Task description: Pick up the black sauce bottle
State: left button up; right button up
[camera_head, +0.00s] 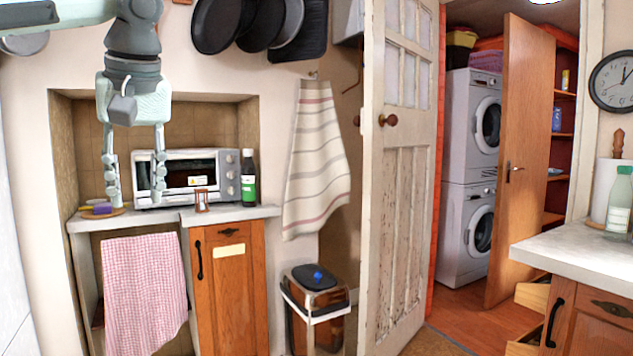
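The black sauce bottle (249,178) has a dark body, a white cap and a green label. It stands upright on the counter in the alcove, just right of the toaster oven. My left gripper (135,190) hangs down from the upper left, in front of the left part of the oven. Its two fingers are spread wide apart with nothing between them. It is to the left of the bottle and does not touch it. My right gripper is not in view.
The toaster oven (188,178) fills most of the alcove counter (226,214). A small hourglass (201,200) stands at the counter's front edge. A plate with a sponge lies at left.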

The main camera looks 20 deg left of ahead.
aim_at(248, 168)
jog(key=i+j+z, duration=0.25)
jog(key=j+z, duration=0.2)
jog(key=j, duration=0.15)
jog(key=i+j+z, duration=0.25)
jog(key=j+z, duration=0.3)
jog(key=j, duration=0.9)
jog(key=i+j, duration=0.1)
jog(key=j, duration=0.55)
jog(key=i+j, duration=0.1)
jog(key=j, duration=0.6)
jog(key=i+j, duration=0.1)
jog(key=j, duration=0.55)
jog(key=i+j, duration=0.1)
jog(key=j, duration=0.55)
jog(key=z, duration=0.05)
